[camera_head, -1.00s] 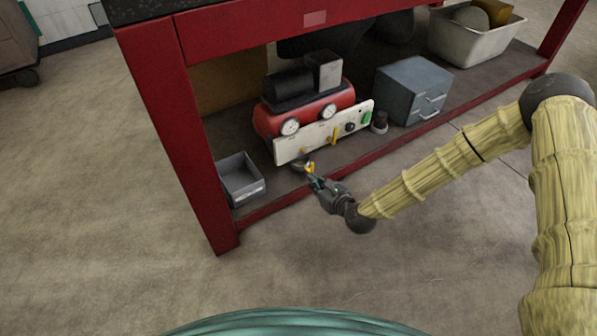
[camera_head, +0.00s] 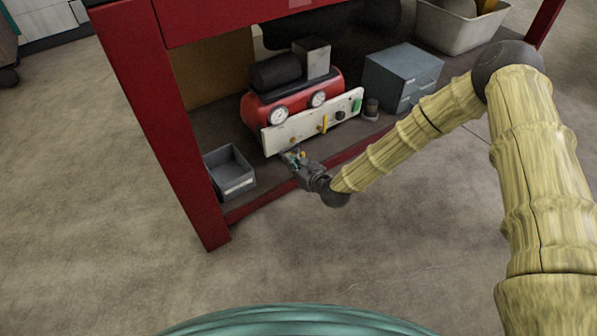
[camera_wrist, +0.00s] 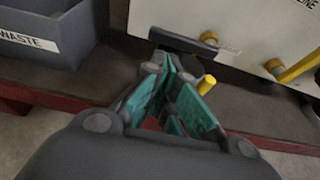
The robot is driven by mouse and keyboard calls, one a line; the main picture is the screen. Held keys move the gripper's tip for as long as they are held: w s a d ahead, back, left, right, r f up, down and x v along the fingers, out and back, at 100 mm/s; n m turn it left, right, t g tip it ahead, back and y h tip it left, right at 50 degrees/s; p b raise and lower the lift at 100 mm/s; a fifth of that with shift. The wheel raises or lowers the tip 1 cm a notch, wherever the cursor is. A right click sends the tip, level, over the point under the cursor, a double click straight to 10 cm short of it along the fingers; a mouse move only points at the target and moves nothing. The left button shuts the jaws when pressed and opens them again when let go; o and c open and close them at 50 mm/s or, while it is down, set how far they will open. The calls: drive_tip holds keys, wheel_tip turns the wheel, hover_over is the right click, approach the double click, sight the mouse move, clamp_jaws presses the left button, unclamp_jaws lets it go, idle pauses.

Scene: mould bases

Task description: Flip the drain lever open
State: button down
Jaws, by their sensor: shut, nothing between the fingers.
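The red compressor (camera_head: 300,95) stands on the low shelf with a pale control panel (camera_head: 285,136) along its front. My gripper (camera_head: 292,157) is at the panel's lower left edge, with its fingers shut and empty. In the wrist view the teal-padded fingers (camera_wrist: 172,80) come together below the panel (camera_wrist: 240,28). A short yellow handle (camera_wrist: 207,84), apparently the drain lever, sticks out just right of the fingertips. I cannot tell whether they touch. Its base is hidden behind the fingers. Another yellow lever (camera_wrist: 300,68) is on the panel further right.
A grey open bin (camera_head: 230,172), marked WASTE in the wrist view (camera_wrist: 40,35), sits left of my gripper. A blue-grey drawer box (camera_head: 400,75) and a dark knob-like object (camera_head: 371,108) stand to the right. The red table leg (camera_head: 165,130) rises at left.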

drive_tip(key=shift+b+x, duration=0.35)
drive_tip(key=shift+x, duration=0.8)
drive_tip(key=shift+s+a+r+p, duration=0.1)
drive_tip(key=shift+r+p, duration=0.35)
drive_tip(key=shift+p, duration=0.1)
drive_tip(key=shift+r, duration=0.25)
drive_tip(key=shift+s+a+r+m+g+y+b, duration=0.1)
drive_tip(key=shift+r+m+g+y+b, duration=0.2)
drive_tip(key=shift+r+m+y, duration=0.5)
drive_tip(key=shift+m, duration=0.9)
drive_tip(key=r+b, duration=0.1)
drive_tip(key=r, duration=0.1)
drive_tip(key=w+d+r+b, duration=0.1)
drive_tip(key=r, duration=0.1)
drive_tip(key=shift+d+b, duration=0.1)
drive_tip(key=shift+b, duration=0.25)
drive_tip(key=shift+r, duration=0.25)
